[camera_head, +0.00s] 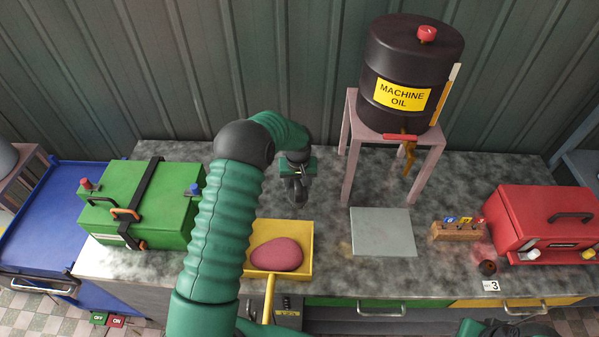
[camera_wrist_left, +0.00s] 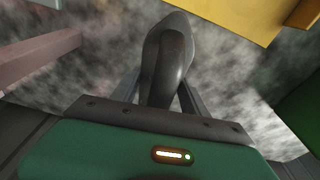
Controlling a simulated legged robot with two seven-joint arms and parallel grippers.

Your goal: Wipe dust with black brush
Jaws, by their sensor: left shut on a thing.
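My left gripper (camera_head: 297,190) is over the back middle of the worktop, behind the yellow dustpan (camera_head: 305,232). It is shut on a smooth dark thing, which looks like the black brush (camera_wrist_left: 170,60). In the left wrist view the brush stands out between the two fingers; its bristles cannot be made out. The worktop (camera_head: 335,180) is mottled with pale grey patches like dust, also seen in the left wrist view (camera_wrist_left: 95,75). Whether the brush touches the worktop is unclear. A green and dark part of my right arm shows at the bottom edge, without its fingers.
A pink lump (camera_head: 277,254) lies in the dustpan. A green box (camera_head: 140,195) stands left, and a red box (camera_head: 545,215) stands right. A stand (camera_head: 348,150) carries the machine oil drum (camera_head: 410,65). A grey plate (camera_head: 383,232) and wooden block (camera_head: 457,232) lie right of the dustpan.

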